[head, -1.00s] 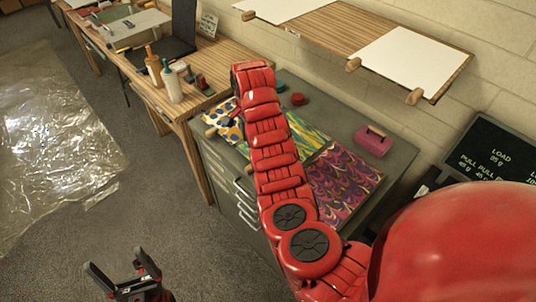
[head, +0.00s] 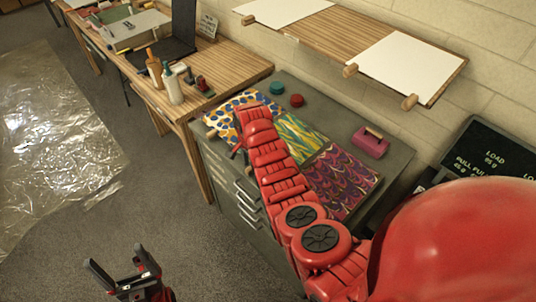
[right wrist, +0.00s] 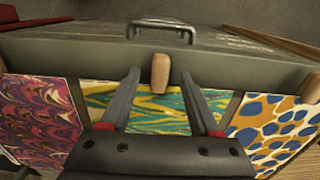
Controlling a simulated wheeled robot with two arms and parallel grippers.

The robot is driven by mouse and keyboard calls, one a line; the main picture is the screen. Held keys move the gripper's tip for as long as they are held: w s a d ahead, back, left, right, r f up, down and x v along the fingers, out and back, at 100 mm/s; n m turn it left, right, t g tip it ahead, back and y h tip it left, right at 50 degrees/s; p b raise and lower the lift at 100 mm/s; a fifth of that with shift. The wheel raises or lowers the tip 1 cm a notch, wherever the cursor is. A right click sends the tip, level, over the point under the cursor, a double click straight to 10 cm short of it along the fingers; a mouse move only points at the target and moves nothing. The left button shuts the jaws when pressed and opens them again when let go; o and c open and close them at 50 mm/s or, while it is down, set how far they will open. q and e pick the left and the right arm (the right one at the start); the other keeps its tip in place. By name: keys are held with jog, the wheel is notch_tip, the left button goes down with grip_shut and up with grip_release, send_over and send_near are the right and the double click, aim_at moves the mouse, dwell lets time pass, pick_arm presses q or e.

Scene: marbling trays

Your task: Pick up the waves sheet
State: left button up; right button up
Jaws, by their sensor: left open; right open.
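Three marbled sheets lie side by side on the grey cabinet. The middle one, with yellow, green and teal wavy bands, looks like the waves sheet (head: 299,136); it also shows in the right wrist view (right wrist: 150,120). A wooden tab (right wrist: 160,73) stands at its edge by the cabinet front. My right gripper (right wrist: 160,92) is open, its fingers on either side of the tab with gaps visible. In the head view my right arm hides that gripper and part of the sheet. My left gripper (head: 119,262) is open and empty, low over the floor.
A blue-spotted sheet (head: 247,104) and a purple combed sheet (head: 342,178) flank the middle one. A pink box (head: 371,143), a teal lid (head: 277,87) and a red lid (head: 296,100) stand behind. A wooden table (head: 222,78) with bottles adjoins the cabinet (head: 396,168).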

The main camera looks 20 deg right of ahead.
grip_shut()
dwell(0.3)
